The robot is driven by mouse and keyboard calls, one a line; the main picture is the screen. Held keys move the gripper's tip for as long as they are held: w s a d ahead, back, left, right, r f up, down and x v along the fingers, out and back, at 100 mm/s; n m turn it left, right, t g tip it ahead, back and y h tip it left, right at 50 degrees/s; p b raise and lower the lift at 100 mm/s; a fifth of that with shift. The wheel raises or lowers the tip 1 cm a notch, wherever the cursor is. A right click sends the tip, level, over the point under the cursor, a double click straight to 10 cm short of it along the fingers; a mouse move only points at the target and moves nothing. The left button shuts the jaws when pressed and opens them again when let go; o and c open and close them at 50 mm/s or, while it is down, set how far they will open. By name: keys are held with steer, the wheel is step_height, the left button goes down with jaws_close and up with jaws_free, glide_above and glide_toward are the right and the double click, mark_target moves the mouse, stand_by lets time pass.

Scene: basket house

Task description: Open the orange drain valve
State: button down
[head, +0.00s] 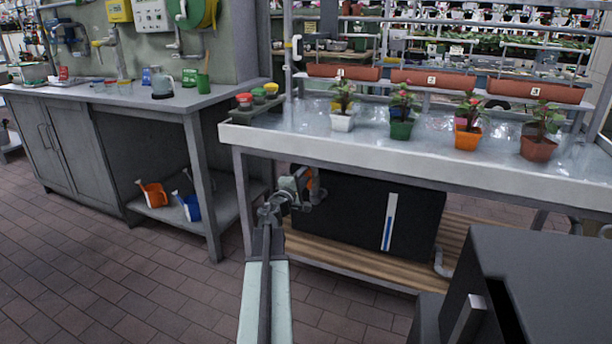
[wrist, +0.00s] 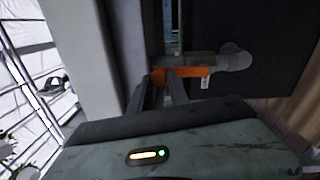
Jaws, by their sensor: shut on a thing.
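The orange drain valve handle (wrist: 192,71) shows in the wrist view as a bar beside a grey pipe fitting (wrist: 234,58). A small white tag (wrist: 205,83) hangs at its right end. My gripper (wrist: 162,78) is shut on the left end of the orange handle. In the head view the orange valve (head: 315,184) sits at the upper left of the black tank (head: 350,222), and my gripper (head: 298,184) reaches it from the left. The gripper partly hides the valve there. The handle lies roughly level across the wrist view.
The tank stands on a slatted wooden shelf under the white-edged bench (head: 380,157). A grey bench leg (head: 242,200) stands close left of my gripper. Potted plants stand on the bench top. A sink counter (head: 110,97) is at left. Brick floor (head: 100,270) is clear at front left.

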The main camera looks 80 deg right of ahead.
steer(key=shift+w+d, duration=0.15)
steer(key=c, duration=1.2)
jaws_free()
steer(key=shift+s, duration=0.2)
steer(key=shift+c, duration=0.2)
steer(key=shift+s, duration=0.15)
steer(key=w+a, duration=0.1)
steer(key=a, duration=0.6)
steer(key=shift+w+a+f, duration=0.15)
steer(key=shift+a+f, duration=0.1)
steer(key=shift+a, duration=0.05)
